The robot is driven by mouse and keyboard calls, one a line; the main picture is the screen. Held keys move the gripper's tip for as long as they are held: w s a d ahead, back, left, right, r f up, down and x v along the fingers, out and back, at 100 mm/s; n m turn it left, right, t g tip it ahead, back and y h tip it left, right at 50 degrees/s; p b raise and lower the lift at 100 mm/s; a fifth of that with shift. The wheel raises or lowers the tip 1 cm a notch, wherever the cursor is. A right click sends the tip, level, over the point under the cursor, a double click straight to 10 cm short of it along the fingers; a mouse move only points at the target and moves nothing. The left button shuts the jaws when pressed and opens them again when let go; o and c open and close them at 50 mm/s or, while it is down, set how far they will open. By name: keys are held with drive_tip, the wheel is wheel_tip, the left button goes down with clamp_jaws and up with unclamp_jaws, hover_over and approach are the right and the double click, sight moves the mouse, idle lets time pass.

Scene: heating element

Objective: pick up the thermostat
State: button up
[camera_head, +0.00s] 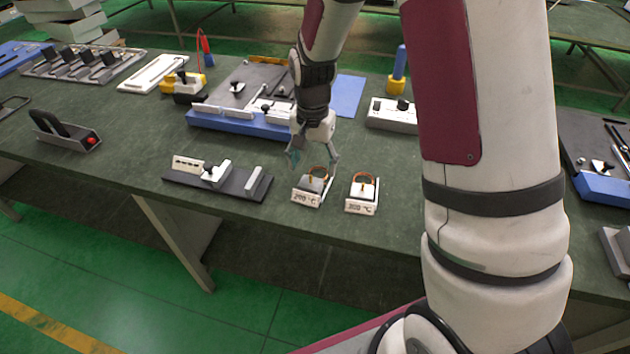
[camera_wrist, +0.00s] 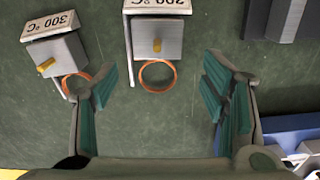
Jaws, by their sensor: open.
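Two small thermostats with grey metal blocks, copper-coloured rings and white label plates stand near the table's front edge. The left one (camera_head: 306,197) reads 200 °C, the right one (camera_head: 361,206) 300 °C. In the wrist view the first thermostat (camera_wrist: 156,38) is at top centre, its label partly cut off; the 300 °C one (camera_wrist: 57,52) is at upper left. My gripper (camera_head: 313,160) is open and empty, above and just behind the left thermostat. In the wrist view its teal-padded fingers (camera_wrist: 163,98) are spread, with the ring of the centre thermostat just beyond the gap between them.
A dark fixture (camera_head: 225,184) with light blocks stands left of the thermostats. A blue-based tray (camera_head: 240,123) with parts lies behind my gripper, and a white box (camera_head: 391,115) behind to the right. Bare green table surface surrounds the thermostats.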

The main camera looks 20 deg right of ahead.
sight(314, 177)
drive_tip(key=shift+s+f, duration=0.15)
drive_tip(key=shift+f, duration=1.65)
drive_tip(key=c, duration=1.3)
drive_tip(key=shift+r, duration=0.1)
